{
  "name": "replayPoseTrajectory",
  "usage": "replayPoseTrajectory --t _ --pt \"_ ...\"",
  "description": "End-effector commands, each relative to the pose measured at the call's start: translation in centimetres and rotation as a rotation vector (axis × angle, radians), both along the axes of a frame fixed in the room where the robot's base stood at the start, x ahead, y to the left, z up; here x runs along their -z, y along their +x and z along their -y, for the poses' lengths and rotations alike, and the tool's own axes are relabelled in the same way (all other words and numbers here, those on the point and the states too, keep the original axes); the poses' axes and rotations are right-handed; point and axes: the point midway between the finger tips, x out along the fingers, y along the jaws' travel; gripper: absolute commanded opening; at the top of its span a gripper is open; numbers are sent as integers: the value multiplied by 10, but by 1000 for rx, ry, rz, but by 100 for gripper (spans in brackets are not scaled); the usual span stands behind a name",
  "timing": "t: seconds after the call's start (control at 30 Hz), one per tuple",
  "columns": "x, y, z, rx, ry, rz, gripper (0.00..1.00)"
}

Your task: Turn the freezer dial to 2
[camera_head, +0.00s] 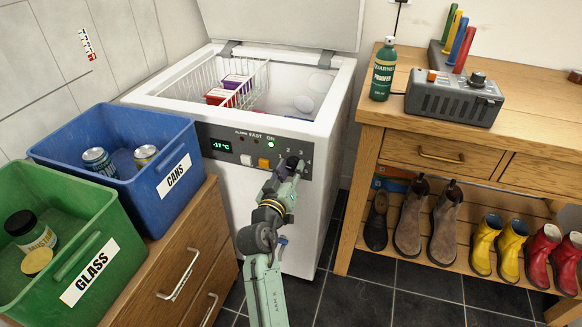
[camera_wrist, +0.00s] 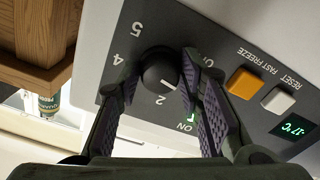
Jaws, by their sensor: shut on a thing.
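The freezer dial (camera_wrist: 158,68) is a round black knob on the grey control panel, seen upside down in the wrist view. My gripper (camera_wrist: 161,76) is shut on it, with one ridged finger on each side. A white mark on the knob lies on the side by the printed 2. I cannot tell whether it lines up exactly. The 4 and 5 are also readable, while the right finger covers part of the scale. In the head view my gripper (camera_head: 292,170) reaches the panel of the white chest freezer (camera_head: 325,150) and hides much of the dial.
An orange button (camera_head: 264,163) and a white button (camera_head: 246,160) sit beside the dial, with a lit display (camera_head: 221,146). The freezer lid (camera_head: 285,22) is open. Blue (camera_head: 120,118) and green (camera_head: 75,215) bins stand left. A wooden bench (camera_head: 400,125) with boots below stands right.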

Motion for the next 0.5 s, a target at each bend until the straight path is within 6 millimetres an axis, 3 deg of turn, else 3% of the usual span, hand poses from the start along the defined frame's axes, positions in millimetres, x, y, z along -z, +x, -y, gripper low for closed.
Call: replayPoseTrajectory --t 0.5 --pt "-2 0 -2 -4 -465 -153 6"
